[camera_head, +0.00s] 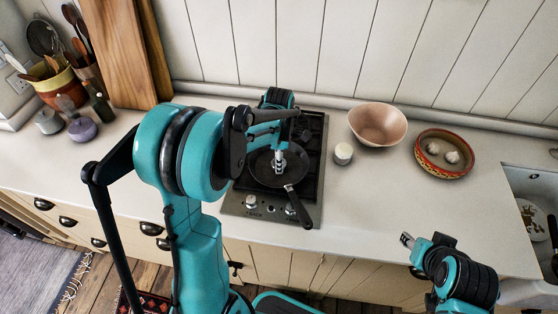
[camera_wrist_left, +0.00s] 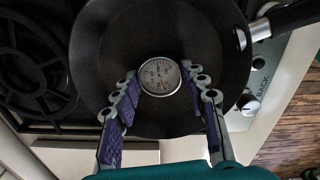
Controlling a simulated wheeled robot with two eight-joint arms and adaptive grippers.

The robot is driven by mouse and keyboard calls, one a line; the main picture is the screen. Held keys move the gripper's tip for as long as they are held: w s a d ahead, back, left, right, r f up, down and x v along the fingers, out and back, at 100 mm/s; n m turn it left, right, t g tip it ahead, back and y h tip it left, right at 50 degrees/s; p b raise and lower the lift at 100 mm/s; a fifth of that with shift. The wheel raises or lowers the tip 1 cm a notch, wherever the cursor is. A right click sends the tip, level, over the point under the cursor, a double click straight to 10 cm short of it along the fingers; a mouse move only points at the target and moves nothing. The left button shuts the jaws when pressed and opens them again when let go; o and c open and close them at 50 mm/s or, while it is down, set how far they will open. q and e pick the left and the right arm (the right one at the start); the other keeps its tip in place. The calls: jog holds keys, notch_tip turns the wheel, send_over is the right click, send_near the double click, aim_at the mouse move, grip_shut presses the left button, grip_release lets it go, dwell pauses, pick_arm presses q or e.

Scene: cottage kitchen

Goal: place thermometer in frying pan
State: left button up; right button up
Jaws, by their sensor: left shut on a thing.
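The black frying pan (camera_head: 297,163) sits on the hob at the back of the counter, its handle pointing to the front right. My left gripper (camera_head: 279,164) reaches down over the pan. In the left wrist view the thermometer (camera_wrist_left: 159,76), a round white dial with a metal rim, is between the fingertips of the left gripper (camera_wrist_left: 160,82), which is shut on it. The dark pan interior (camera_wrist_left: 110,48) lies behind it. I cannot tell whether the thermometer touches the pan. My right gripper (camera_head: 408,241) is off the counter's front edge, away from the pan; its fingers are too small to judge.
The hob (camera_head: 240,203) has knobs along its front. The counter in front of these is clear. A sink is at far right.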

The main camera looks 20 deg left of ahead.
pick_arm(q)
jog(key=shift+f, duration=0.2)
jog(key=o, duration=1.2)
jog(key=shift+c, duration=0.2)
jog(key=shift+r, duration=0.15)
jog(key=shift+r, duration=0.25)
notch_tip(320, 180, up, 11)
jog(key=p, duration=0.3)
jog(key=s+d+r+m+t, duration=0.1)
jog(key=s+d+m+t, duration=0.2)
jog(key=s+m, duration=0.5)
jog(key=s+d+r+m+t, duration=0.1)
jog(key=s+d+m+t, duration=0.2)
jog(key=s+m, duration=0.5)
jog(key=m+t, duration=0.1)
jog(key=m, duration=0.6)
jog(key=shift+d+r, duration=0.2)
jog(key=shift+d, duration=0.2)
